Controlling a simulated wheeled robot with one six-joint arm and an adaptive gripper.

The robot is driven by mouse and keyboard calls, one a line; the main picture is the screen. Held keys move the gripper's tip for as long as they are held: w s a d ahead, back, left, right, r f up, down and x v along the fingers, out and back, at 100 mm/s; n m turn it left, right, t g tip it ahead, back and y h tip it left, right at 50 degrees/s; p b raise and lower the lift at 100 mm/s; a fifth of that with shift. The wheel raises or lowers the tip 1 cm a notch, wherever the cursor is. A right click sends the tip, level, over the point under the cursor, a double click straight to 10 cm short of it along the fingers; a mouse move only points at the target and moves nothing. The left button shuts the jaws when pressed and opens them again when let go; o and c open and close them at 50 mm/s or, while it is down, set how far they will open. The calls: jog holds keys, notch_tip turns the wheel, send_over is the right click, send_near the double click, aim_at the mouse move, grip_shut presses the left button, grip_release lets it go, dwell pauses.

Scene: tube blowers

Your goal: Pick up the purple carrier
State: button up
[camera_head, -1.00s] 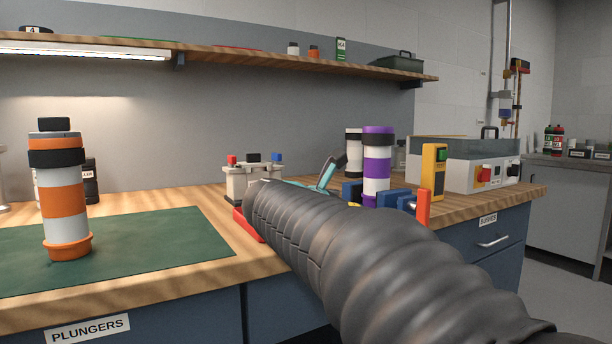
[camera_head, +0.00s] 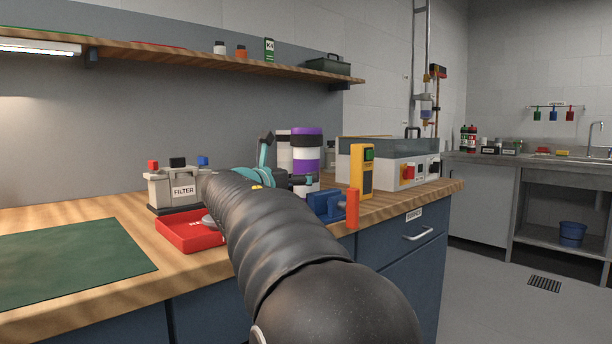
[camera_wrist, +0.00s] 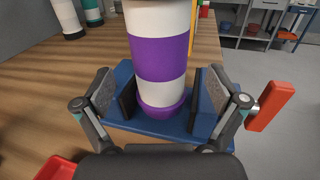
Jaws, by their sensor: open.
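My gripper (camera_wrist: 169,97) is open, with one finger on each side of the carrier's lower part.
A red tray (camera_head: 185,233) and a filter box (camera_head: 172,188) stand left of my arm. A yellow device (camera_head: 361,171) and a glass-topped machine (camera_head: 395,165) stand to the right. Another cylinder (camera_head: 283,151) is just behind the carrier. The green mat (camera_head: 70,260) is clear.

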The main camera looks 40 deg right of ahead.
aim_at(307, 172)
jog(key=x, duration=0.5)
jog(key=shift+w+d, duration=0.1)
jog(key=c, duration=1.4)
